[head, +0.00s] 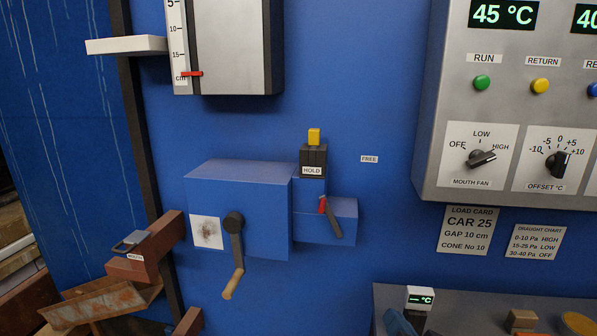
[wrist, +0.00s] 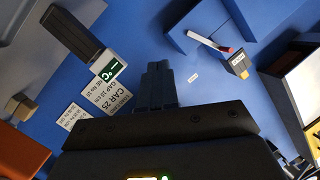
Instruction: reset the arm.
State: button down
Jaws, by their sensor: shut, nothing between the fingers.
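A blue box with a crank (head: 234,250) and a HOLD block (head: 313,162) with a yellow top stand on the wall. A control panel (head: 440,180), a load card (head: 468,229) and a bench (head: 480,300) with a °C display (head: 420,298) are right.

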jog(key=s+d+f+n, duration=0.15)
jog(key=s+f, duration=0.35)
jog(key=s, duration=0.6)
jog(key=s+d+r+n, duration=0.2)
jog(key=s, duration=1.2)
jog(key=s+d+r+n+g+h, duration=0.1)
jog(key=s+d+n, duration=0.1)
jog(key=s, duration=1.2)
jog(key=shift+d+r, duration=0.2)
jog(key=shift+r, duration=0.15)
